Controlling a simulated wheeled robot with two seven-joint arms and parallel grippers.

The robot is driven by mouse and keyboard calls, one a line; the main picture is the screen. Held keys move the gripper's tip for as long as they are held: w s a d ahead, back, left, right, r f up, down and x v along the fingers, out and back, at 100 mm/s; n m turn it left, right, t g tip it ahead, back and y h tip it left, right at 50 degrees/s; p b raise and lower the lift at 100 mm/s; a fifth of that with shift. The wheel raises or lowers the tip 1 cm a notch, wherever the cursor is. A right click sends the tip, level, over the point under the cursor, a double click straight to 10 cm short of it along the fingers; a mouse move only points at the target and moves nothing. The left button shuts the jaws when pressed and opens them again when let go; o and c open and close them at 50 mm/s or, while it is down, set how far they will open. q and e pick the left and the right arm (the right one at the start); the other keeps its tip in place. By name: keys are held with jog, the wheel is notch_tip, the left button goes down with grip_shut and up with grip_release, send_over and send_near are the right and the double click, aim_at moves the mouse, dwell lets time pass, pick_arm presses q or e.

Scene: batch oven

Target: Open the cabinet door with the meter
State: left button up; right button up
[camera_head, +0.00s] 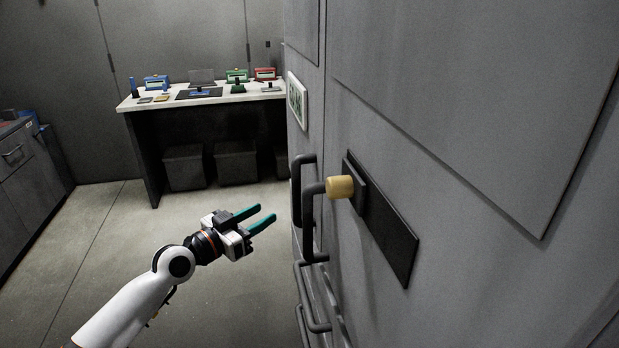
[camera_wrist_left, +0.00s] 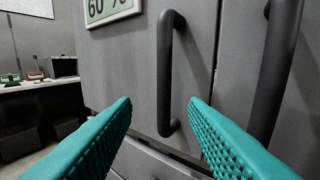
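The cabinet door with the meter (camera_head: 297,101) is grey and shut, at the middle right of the head view. In the left wrist view the meter (camera_wrist_left: 112,9) reads 60 % at the top. A dark upright bar handle (camera_wrist_left: 168,75) stands on that door below and right of the meter; in the head view a dark handle (camera_head: 297,190) shows there too. My left gripper (camera_head: 268,216) is open and empty, left of the handle. In the wrist view the handle lies between the two teal fingers (camera_wrist_left: 160,105), beyond their tips. My right gripper is not seen.
A second dark handle (camera_wrist_left: 277,65) stands close to the right. A yellow knob (camera_head: 340,187) sticks out of a black plate (camera_head: 391,230) on the near cabinet wall. Lower handles (camera_head: 312,300) are below. A white-topped bench (camera_head: 150,104) is behind; the floor left of the cabinet is clear.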

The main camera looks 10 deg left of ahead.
aim_at(293, 196)
pick_arm(q)
jog(key=x, duration=0.3)
jog(key=p+x, duration=0.1)
jog(key=x, duration=0.2)
jog(key=r+x, duration=0.1)
jog(key=x, duration=0.3)
jog(key=shift+s+d+p, duration=0.1)
jog(key=shift+d+p, duration=0.15)
jog(key=shift+p, duration=0.1)
jog(key=shift+w+d, duration=0.2)
jog(key=shift+w, duration=0.05)
jog(key=shift+w+d, duration=0.15)
jog(key=shift+w, duration=0.05)
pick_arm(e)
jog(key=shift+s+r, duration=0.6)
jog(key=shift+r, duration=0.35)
pick_arm(q)
jog(key=shift+c, duration=0.3)
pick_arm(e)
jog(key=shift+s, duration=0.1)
pick_arm(q)
grip_shut()
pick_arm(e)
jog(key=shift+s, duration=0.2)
